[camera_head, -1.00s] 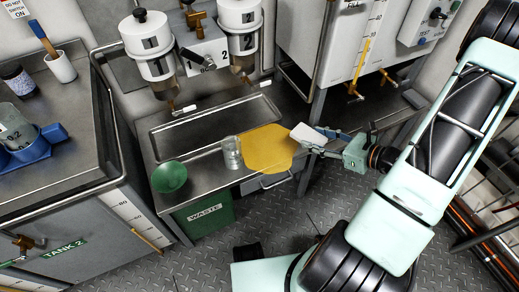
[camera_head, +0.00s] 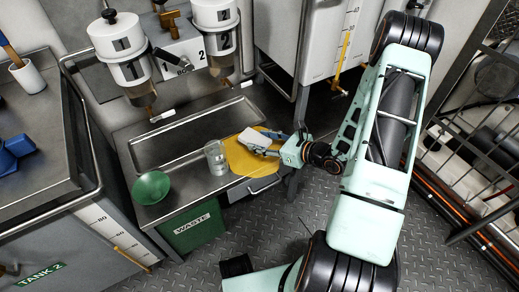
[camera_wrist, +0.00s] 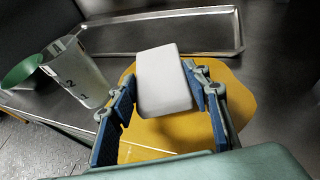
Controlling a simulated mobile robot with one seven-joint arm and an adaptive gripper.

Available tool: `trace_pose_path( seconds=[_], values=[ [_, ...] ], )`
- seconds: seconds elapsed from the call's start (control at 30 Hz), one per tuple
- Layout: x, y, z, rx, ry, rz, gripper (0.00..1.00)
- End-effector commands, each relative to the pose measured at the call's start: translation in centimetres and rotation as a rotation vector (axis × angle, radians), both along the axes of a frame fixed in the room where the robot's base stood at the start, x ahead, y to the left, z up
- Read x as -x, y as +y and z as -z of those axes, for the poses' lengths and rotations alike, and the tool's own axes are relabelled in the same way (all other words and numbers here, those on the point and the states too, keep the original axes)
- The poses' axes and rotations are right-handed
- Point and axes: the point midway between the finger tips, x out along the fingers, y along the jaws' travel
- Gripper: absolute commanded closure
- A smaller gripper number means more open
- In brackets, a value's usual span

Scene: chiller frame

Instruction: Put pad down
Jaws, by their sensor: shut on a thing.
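The pad (camera_wrist: 163,80) is a white rounded block. It also shows in the head view (camera_head: 255,140). My gripper (camera_head: 279,142) is shut on the pad, with blue fingers on both sides of it in the wrist view (camera_wrist: 160,95). The pad is over the yellow mat (camera_head: 238,163), which lies at the right end of the steel bench (camera_head: 190,192). I cannot tell whether the pad touches the mat. The mat also shows beneath the pad and fingers in the wrist view (camera_wrist: 185,131).
A clear cup (camera_head: 216,158) stands at the mat's left edge. A green bowl (camera_head: 152,187) is farther left. A long shallow tray (camera_head: 183,143) lies behind them, below two dispensers (camera_head: 122,48). A green waste bin (camera_head: 195,229) is under the bench.

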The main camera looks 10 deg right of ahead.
Motion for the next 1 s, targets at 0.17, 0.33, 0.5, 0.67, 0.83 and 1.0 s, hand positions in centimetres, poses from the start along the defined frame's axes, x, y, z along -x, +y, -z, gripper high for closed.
trace_pose_path(
  seconds=[0.17,0.33,0.5,0.67,0.83,1.0],
  values=[
    [-0.4,0.6,2.3,-0.001,0.002,0.0,0.72],
    [-0.4,0.6,4.0,-0.002,0.0,-0.001,0.72],
    [-0.4,0.6,3.8,-0.001,-0.001,-0.001,0.72],
    [-0.4,0.6,4.3,0.0,0.0,-0.001,0.72],
    [-0.4,0.6,4.6,0.0,0.0,-0.001,0.54],
    [-0.4,0.6,4.5,0.0,0.0,-0.001,0.39]
  ],
)
